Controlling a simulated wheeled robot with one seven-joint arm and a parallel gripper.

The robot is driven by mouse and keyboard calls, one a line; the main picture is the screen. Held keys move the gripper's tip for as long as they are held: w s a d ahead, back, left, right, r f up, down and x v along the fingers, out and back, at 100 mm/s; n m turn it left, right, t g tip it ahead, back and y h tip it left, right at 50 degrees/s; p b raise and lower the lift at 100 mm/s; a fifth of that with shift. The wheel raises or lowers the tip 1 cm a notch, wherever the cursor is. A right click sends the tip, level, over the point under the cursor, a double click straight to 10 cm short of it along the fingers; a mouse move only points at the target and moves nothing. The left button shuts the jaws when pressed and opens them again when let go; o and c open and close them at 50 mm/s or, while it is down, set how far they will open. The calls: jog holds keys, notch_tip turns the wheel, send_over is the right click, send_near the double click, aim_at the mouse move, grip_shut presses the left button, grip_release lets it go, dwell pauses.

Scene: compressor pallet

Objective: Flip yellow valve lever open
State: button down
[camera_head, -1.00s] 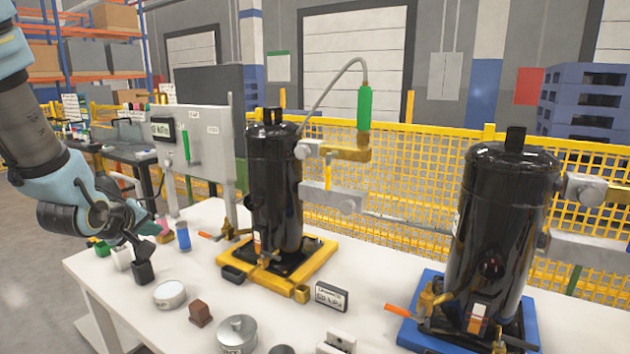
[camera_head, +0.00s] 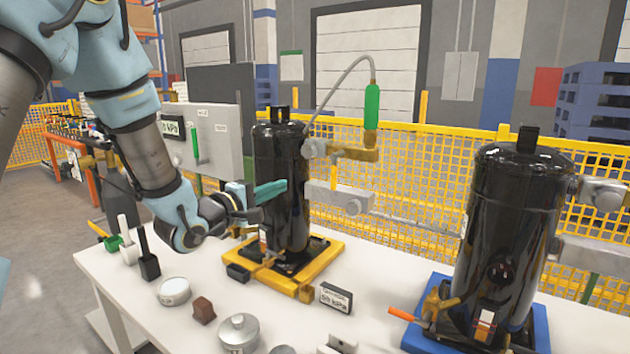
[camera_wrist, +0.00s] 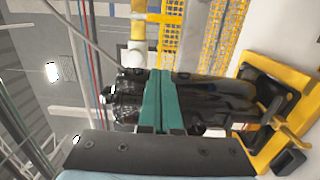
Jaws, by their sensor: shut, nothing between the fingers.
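My gripper (camera_head: 270,190) is shut and empty, its teal fingers pressed together in front of the left black compressor (camera_head: 281,165). In the wrist view my gripper (camera_wrist: 164,100) lies across the same compressor (camera_wrist: 215,92), with no clear contact visible. The compressor stands on a yellow base (camera_head: 333,252). I cannot tell which part is the yellow valve lever.
A second black compressor (camera_head: 512,225) stands on a blue base (camera_head: 540,320), with an orange lever (camera_head: 402,314) at its left. The white table (camera_head: 140,290) holds a round tin (camera_head: 174,291), a brown block (camera_head: 203,311) and a silver lidded pot (camera_head: 238,332). Yellow mesh fencing (camera_head: 440,180) runs behind.

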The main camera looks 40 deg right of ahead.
aim_at(335, 183)
jog(key=s+d+p, duration=0.1)
jog(key=d+p, duration=0.4)
jog(key=d, duration=0.6)
jog(key=shift+s+d, duration=0.2)
jog(key=shift+s, duration=0.05)
jog(key=shift+s+d+f+n+b, duration=0.15)
jog(key=shift+s+n+b, duration=0.1)
jog(key=shift+n, duration=0.3)
jog(key=shift+s+a+f+n+b, duration=0.1)
jog(key=shift+s+n+b, duration=0.1)
jog(key=shift+n, duration=0.35)
jog(key=s+n, duration=0.1)
jog(key=n, duration=0.1)
jog(key=s+n+b, duration=0.1)
jog(key=n, duration=0.2)
jog(key=s+d+n, duration=0.1)
jog(key=n, duration=0.1)
jog(key=shift+s+r, duration=0.2)
jog(key=shift+s, duration=0.05)
jog(key=shift+s+d+r+n+t+b, duration=0.2)
jog(key=shift+s+r+n, duration=0.35)
jog(key=shift+n, duration=1.1)
jog(key=shift+s+d+r+n+t+b, duration=0.2)
jog(key=shift+s+r+n, duration=0.25)
jog(key=shift+n, duration=1.15)
jog(key=shift+s+r+n+t+b, duration=0.1)
jog(key=shift+s+r+n+b, duration=0.35)
jog(key=shift+n, duration=1.2)
jog(key=shift+r, duration=0.25)
